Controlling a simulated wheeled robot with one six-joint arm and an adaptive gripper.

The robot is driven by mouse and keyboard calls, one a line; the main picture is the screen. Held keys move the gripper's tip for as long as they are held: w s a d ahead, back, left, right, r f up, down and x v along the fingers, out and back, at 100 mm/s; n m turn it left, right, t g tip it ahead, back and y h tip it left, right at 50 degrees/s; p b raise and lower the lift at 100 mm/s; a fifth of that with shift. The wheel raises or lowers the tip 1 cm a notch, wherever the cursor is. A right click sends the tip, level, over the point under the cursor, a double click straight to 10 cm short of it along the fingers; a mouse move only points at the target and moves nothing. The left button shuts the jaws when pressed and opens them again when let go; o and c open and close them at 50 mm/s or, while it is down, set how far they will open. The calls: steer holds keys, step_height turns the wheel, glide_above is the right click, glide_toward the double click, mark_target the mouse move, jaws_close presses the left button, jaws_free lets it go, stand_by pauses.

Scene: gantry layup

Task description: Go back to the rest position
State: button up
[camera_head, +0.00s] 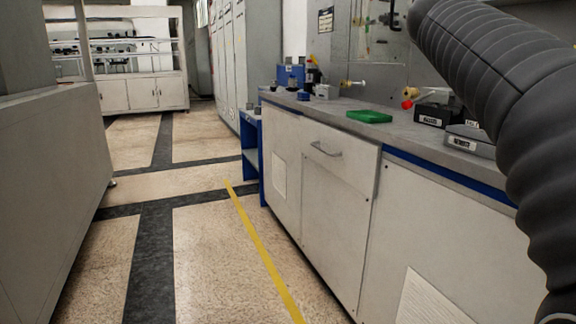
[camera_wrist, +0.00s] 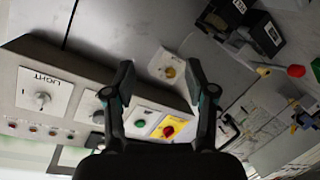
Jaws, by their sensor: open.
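My gripper (camera_wrist: 160,95) shows in the wrist view with its two dark fingers spread apart. It is open, and nothing is between the fingertips. Behind it is a grey control panel (camera_wrist: 75,85) with knobs, a green button (camera_wrist: 141,123) and a red button on a yellow plate (camera_wrist: 168,130). In the head view my ribbed dark arm fills the right side, and the gripper is out of that picture.
A long workbench (camera_head: 330,195) runs along the right. On it are a green tray (camera_head: 369,117), black boxes (camera_head: 437,115) and a blue box (camera_head: 291,77). A grey cabinet (camera_head: 50,180) stands left. The tiled floor (camera_head: 165,215) between is clear.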

steer(key=s+a+f+n+y+p, duration=0.1)
steer(key=s+a+f+y+p, duration=0.1)
steer(key=s+a+f+y, duration=0.2)
steer(key=s+a+f+n+g+y+p, duration=0.1)
steer(key=s+a+f+y, duration=0.4)
steer(key=s+a+f, duration=0.6)
steer(key=s+a+f+n+g+y+p, duration=0.1)
steer(key=s+a+f, duration=0.6)
steer(key=f, duration=1.5)
steer(key=s+n+y+p, duration=0.1)
steer(key=s+y+p, duration=0.1)
steer(key=y, duration=0.1)
steer(key=shift+s+a+n+y, duration=0.2)
steer(key=shift+a+n+y, duration=0.1)
steer(key=shift+a+n, duration=0.1)
